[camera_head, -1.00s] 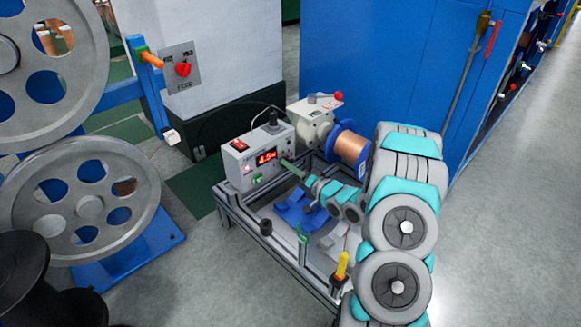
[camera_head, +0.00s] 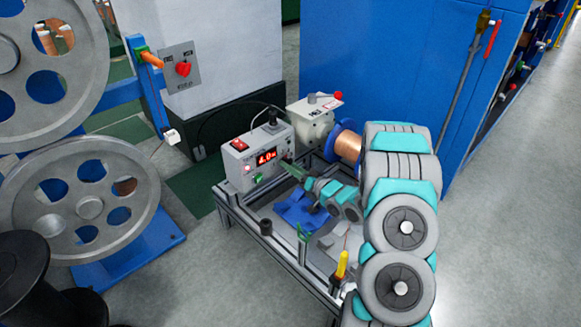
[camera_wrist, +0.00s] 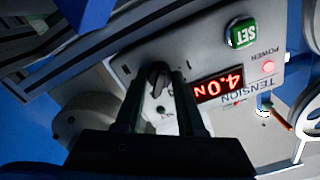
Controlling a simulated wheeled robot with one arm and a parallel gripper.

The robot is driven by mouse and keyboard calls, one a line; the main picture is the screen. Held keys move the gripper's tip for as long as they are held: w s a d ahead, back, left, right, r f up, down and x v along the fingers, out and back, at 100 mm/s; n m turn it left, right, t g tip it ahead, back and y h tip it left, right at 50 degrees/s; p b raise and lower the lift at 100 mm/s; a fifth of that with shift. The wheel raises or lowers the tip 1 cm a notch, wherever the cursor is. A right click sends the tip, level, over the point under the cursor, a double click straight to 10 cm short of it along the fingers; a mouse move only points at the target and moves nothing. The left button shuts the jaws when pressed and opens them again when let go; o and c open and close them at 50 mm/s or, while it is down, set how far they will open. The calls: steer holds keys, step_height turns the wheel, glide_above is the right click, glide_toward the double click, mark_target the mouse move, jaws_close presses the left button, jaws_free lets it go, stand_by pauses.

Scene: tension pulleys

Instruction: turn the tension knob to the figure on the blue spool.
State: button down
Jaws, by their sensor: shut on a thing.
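The grey tension box (camera_head: 236,156) has a red lit display (camera_head: 266,157) that reads 4.0N; it also shows upside down in the wrist view (camera_wrist: 219,88). The dark tension knob (camera_wrist: 158,77) sits on the box's face, between the two fingers of my gripper (camera_wrist: 157,88), which is shut on it. In the head view my gripper (camera_head: 292,169) reaches the box's face and the knob is hidden. The blue spool (camera_head: 347,143), wound with copper wire, stands behind to the right, partly covered by my arm. No figure on it is readable.
A red switch (camera_head: 239,144) is on the box. The metal frame (camera_head: 292,262) carries a yellow-handled tool (camera_head: 342,266) in front. Large grey pulleys (camera_head: 86,205) stand left.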

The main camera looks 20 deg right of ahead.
steer(key=c, duration=0.5)
jaws_free()
steer(key=shift+p+v, duration=0.45)
steer(key=shift+v, duration=3.45)
